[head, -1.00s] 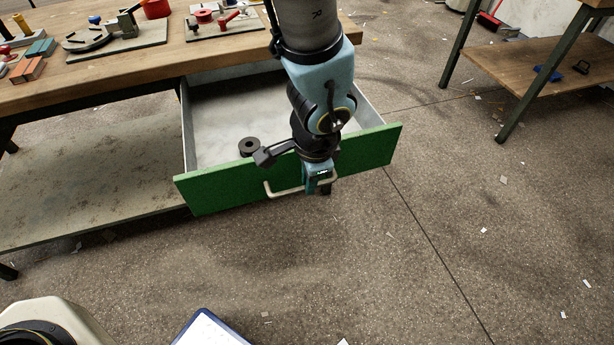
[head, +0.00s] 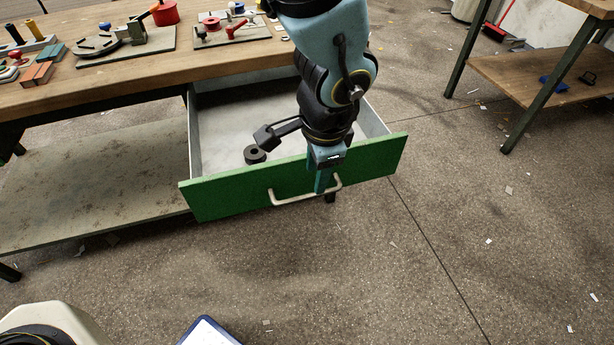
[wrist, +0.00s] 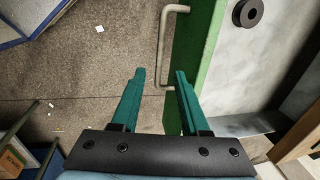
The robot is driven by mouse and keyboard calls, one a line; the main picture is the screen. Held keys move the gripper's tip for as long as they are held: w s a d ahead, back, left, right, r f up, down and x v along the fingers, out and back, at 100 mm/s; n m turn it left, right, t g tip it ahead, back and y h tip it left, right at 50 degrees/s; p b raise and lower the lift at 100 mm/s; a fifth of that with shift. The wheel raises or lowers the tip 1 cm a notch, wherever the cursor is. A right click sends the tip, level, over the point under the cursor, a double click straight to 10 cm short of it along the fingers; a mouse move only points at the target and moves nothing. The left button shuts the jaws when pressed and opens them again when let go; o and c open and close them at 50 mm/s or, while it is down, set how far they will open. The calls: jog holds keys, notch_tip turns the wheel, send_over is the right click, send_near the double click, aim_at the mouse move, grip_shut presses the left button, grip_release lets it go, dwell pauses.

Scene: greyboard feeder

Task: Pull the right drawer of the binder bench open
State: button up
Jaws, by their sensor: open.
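The right drawer (head: 225,197) of the binder bench has a green front and stands well out from under the top, its grey inside showing. Its pale bar handle (head: 290,200) is on the front; in the wrist view the handle (wrist: 163,40) runs up beside the green face. My gripper (head: 322,188) points down at the right part of the handle. In the wrist view its two teal fingers (wrist: 160,73) are apart, with the handle's near end showing between their tips. Contact with the handle cannot be told.
A black ring-shaped part (head: 255,154) lies in the drawer. The wooden bench top (head: 110,84) carries fixtures and a red pot (head: 165,13). A lower shelf (head: 90,190) is at left. Another table (head: 525,80) stands at right. The floor before the drawer is mostly clear.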

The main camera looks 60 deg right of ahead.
jog(key=shift+s+a+r, duration=0.15)
jog(key=shift+r, duration=0.9)
jog(key=shift+s+a+r, duration=0.15)
jog(key=shift+r, duration=0.9)
jog(key=w+a+r+n+p, duration=0.15)
jog(key=w+a+n, duration=0.3)
jog(key=w, duration=0.45)
jog(key=w+a+r+n+y, duration=0.1)
jog(key=w+a+r+n, duration=0.15)
jog(key=w+a, duration=0.45)
jog(key=w+a+r+n+p, duration=0.15)
jog(key=w+n, duration=0.35)
jog(key=w, duration=0.6)
jog(key=w+a+r+n, duration=0.1)
jog(key=a+n, duration=0.3)
jog(key=a, duration=0.5)
jog(key=w+a+r+n+p, duration=0.1)
jog(key=w+a+n, duration=0.3)
jog(key=a, duration=0.4)
jog(key=w+a+r+n+p, duration=0.1)
jog(key=a+n, duration=0.3)
jog(key=a, duration=0.5)
jog(key=shift+w+a+r+n, duration=0.3)
jog(key=shift+w+a+r, duration=0.05)
jog(key=shift+w+r, duration=0.35)
